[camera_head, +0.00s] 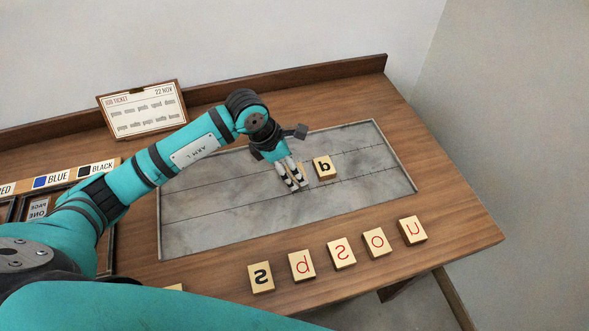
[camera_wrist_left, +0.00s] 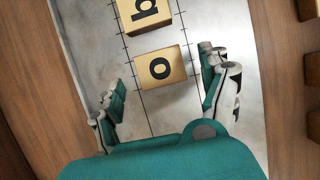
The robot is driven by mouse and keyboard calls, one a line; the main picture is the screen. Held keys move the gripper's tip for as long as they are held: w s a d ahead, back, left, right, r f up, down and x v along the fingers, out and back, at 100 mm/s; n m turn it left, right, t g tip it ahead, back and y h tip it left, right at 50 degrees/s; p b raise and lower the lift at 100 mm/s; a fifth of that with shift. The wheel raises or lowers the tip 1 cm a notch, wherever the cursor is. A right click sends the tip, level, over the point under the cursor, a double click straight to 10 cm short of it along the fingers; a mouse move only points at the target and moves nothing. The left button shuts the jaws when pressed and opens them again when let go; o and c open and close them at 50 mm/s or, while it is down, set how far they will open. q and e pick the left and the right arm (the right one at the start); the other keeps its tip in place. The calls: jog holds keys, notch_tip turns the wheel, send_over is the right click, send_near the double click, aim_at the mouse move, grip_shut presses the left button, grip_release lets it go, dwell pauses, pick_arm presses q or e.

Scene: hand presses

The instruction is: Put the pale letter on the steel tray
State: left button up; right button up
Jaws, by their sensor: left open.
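The steel tray (camera_head: 215,215) is a grey slab with thin dark lines, set in the wooden desk. A pale block with a black letter like "d" or "b" (camera_head: 324,167) lies on it; it also shows in the left wrist view (camera_wrist_left: 147,12). A second pale block with a black "o" (camera_wrist_left: 162,67) lies on the tray beside it, with a small gap. My left gripper (camera_head: 296,184) is open above the tray. In the left wrist view its fingers (camera_wrist_left: 161,75) stand on either side of the "o" block, apart from it. In the head view the gripper mostly hides that block. My right gripper is out of view.
Along the front edge stand a black "s" block (camera_head: 261,277) and several red-letter blocks, including an "o" (camera_head: 376,242). A job ticket (camera_head: 143,109) leans at the back rail. A type case (camera_head: 107,240) with colour labels is at left, partly behind my arm. The tray's right end is clear.

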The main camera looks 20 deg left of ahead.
pick_arm(q)
jog(key=b+v, duration=0.1)
jog(key=v, duration=0.8)
jog(key=shift+a+r, duration=0.15)
